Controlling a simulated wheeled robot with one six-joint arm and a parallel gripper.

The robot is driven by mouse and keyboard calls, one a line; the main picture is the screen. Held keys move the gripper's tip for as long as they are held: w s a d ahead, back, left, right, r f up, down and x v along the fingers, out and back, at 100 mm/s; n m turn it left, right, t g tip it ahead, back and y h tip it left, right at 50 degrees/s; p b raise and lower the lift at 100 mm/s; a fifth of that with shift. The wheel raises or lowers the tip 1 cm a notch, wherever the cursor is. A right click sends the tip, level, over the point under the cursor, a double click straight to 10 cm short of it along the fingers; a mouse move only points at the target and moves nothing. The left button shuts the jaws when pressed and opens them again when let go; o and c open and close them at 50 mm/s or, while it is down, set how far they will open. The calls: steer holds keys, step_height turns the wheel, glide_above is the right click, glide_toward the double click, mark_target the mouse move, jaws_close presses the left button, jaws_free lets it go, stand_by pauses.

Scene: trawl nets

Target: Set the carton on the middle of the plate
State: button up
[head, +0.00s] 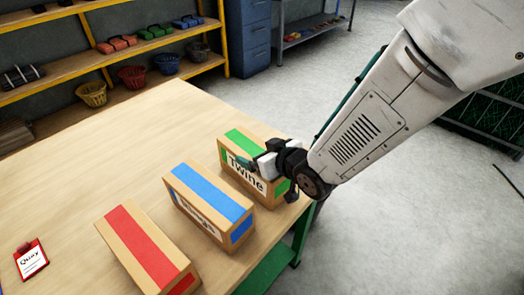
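Three brown cartons stand in a row on the wooden table (110,150). The farthest carton (238,142) has a green stripe and a label reading "Twine". The middle carton (207,192) has a blue stripe, and the nearest carton (142,246) a red one. My gripper (268,168) is at the right end of the green-striped carton and covers part of its label side. It looks very close to that carton, but its fingers are partly hidden, so I cannot tell whether it grips it. No plate shows in this view.
A red clipboard (31,259) marked "Quay" lies at the table's left. Yellow-framed shelves (110,62) with baskets and coloured items stand behind. A blue cabinet (249,35) is at the back. The table's left middle is clear, and open floor (400,220) lies right.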

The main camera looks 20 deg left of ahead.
steer(key=shift+o, duration=0.2)
steer(key=shift+d+f, duration=0.1)
steer(key=shift+f, duration=0.15)
steer(key=v, duration=0.7)
steer(key=shift+s+d+r, duration=0.15)
steer(key=shift+d+r, duration=0.1)
steer(key=shift+d, duration=0.05)
